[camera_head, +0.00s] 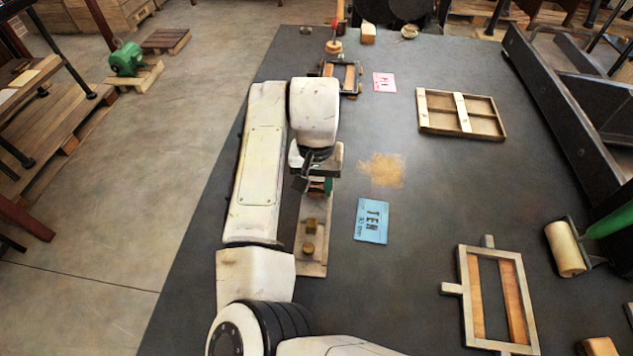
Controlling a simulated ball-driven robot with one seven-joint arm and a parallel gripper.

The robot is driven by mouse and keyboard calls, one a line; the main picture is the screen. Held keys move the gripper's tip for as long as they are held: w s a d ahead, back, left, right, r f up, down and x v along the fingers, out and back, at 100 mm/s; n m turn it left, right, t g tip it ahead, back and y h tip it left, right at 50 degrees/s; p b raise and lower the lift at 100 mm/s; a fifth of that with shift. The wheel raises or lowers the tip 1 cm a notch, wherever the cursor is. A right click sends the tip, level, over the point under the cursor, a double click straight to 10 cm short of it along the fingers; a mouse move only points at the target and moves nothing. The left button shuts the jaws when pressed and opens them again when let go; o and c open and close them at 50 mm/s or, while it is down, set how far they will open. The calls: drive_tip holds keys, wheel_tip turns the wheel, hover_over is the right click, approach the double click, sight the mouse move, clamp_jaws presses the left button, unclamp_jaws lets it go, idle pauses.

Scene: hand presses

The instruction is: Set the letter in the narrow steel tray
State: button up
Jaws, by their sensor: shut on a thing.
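My gripper (317,182) points down over the far part of a long narrow tray (314,267). It is shut on a small block, which I take to be the letter. The block is mostly hidden by the jaws and the wrist, and only a bit of green and reddish brown shows there. I cannot tell whether it touches the tray. Two small wooden blocks, a farther one (311,226) and a nearer one (308,248), stand in the near half of the tray.
A blue printed card (371,220) lies right of the tray. Farther off are a pink card (384,82), a small frame (351,78) and a wooden divided case (461,94). A larger frame (464,272) and a roller (565,249) stand at the right. The table's middle is mostly clear.

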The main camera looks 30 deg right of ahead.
sight(316, 187)
drive_tip(key=shift+s+f, duration=0.2)
drive_tip(key=shift+f, duration=0.75)
drive_tip(key=o, duration=1)
wheel_tip(316, 187, up, 14)
drive_tip(key=shift+w+f, duration=0.15)
drive_tip(key=shift+w, duration=0.05)
